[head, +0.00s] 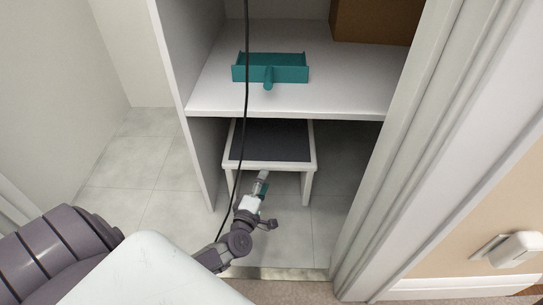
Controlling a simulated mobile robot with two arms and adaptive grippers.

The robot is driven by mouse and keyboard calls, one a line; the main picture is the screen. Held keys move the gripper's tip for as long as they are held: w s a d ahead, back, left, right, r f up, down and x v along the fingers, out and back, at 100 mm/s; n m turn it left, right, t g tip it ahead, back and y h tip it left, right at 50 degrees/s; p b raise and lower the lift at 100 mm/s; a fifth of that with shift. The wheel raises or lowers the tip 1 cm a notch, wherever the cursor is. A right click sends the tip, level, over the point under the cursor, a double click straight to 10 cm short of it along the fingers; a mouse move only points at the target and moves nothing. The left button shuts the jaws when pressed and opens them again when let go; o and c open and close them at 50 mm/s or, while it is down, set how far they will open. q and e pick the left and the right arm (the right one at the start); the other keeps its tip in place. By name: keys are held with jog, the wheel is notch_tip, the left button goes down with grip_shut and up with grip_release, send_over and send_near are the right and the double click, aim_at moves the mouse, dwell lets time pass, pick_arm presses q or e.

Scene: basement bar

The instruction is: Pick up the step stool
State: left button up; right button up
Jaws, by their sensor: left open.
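The step stool (270,141) is small and white with a dark top. It stands upright on the tiled floor under the white shelf, and its rear part is hidden by that shelf. My left gripper (263,183) is just in front of the stool's front edge, below the level of its top. It is open, and nothing shows between its fingers. I cannot tell whether it touches the stool. My right gripper is not in view.
A teal dustpan-like item (270,69) lies on the white shelf (330,103), with a brown box (373,20) at its back right. A dark cable (246,45) hangs down in front. A white door frame (400,130) bounds the right side. Tiled floor (150,155) is clear at left.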

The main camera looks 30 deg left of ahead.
aim_at(273, 153)
pick_arm(q)
jog(key=b+x, duration=0.2)
jog(key=x, duration=0.3)
jog(key=shift+w+f, duration=0.1)
jog(key=shift+w, duration=0.25)
jog(key=b+x, duration=0.1)
jog(key=x, duration=0.2)
jog(key=b+x, duration=0.1)
jog(key=shift+w+a+r+b, duration=0.25)
jog(key=shift+a+r+b, duration=0.1)
jog(key=shift+a, duration=0.1)
jog(key=shift+w+a, duration=0.1)
jog(key=shift+w, duration=0.25)
jog(key=shift+r, duration=0.1)
grip_shut()
jog(key=shift+r, duration=0.2)
